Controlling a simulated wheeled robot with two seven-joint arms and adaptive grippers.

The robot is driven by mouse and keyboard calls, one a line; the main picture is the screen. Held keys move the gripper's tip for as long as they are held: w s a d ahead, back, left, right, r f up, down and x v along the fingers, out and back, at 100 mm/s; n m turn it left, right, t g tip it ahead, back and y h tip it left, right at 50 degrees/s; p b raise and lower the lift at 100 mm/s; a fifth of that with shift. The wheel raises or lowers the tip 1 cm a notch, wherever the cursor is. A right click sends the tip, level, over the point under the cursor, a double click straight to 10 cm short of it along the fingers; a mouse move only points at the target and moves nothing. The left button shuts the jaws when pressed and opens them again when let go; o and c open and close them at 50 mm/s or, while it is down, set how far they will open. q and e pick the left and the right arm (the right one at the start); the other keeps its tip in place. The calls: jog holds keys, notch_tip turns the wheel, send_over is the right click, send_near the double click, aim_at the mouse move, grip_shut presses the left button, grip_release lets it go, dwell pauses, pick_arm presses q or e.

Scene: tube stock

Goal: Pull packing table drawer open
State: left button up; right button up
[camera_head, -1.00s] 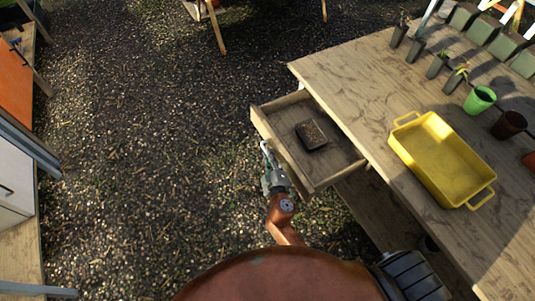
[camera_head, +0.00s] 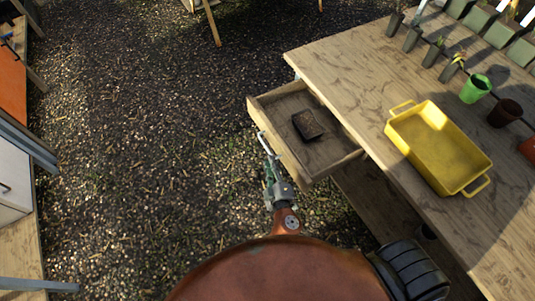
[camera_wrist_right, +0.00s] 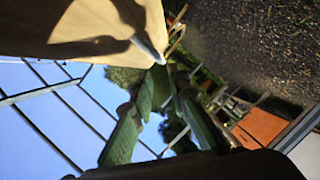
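The packing table (camera_head: 360,75) is at the right in the head view. Its wooden drawer (camera_head: 335,157) stands pulled out from the table's left side, with a small dark tray of soil (camera_head: 308,124) inside. A pale bar handle (camera_head: 264,143) is on the drawer front. My right gripper (camera_head: 269,166) is at the handle's near end; the wrist view shows its green fingers (camera_wrist_right: 166,82) apart, with sky between them. The handle (camera_wrist_right: 150,48) lies just beyond the fingertips there; contact is hard to judge. My left gripper is not in view.
On the tabletop are a yellow tray (camera_head: 438,150), a green pot (camera_head: 476,89), a brown pot (camera_head: 504,113) and several dark seedling pots. Gravel ground (camera_head: 150,150) lies clear left of the drawer. A cabinet (camera_head: 14,180) stands at the far left.

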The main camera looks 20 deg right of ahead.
jog(key=shift+v, duration=1.25)
jog(key=s+d+f+m+g+y+p, duration=0.1)
jog(key=s+f+g, duration=0.3)
jog(key=f, duration=0.7)
jog(key=s+d+f+g+y+p, duration=0.15)
jog(key=s+f, duration=0.35)
jog(key=f, duration=0.7)
jog(key=s+f+m+g+p, duration=0.15)
jog(key=s+f, duration=0.35)
jog(key=f, duration=0.6)
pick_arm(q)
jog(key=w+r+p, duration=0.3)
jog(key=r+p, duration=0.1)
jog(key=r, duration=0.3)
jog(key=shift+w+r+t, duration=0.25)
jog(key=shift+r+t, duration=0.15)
pick_arm(e)
jog(key=s+d+f+m+g, duration=0.1)
jog(key=s+f, duration=0.4)
jog(key=s, duration=0.7)
jog(key=s+d+f+m+g, duration=0.2)
jog(key=s+d+f+g, duration=0.2)
jog(key=s, duration=0.7)
jog(key=s+d+f+m+g, duration=0.2)
jog(key=s+d+f, duration=0.4)
jog(key=s, duration=0.6)
jog(key=shift+s+d+f+g, duration=0.2)
jog(key=shift+s+f+g, duration=0.1)
jog(key=shift+f+g, duration=0.1)
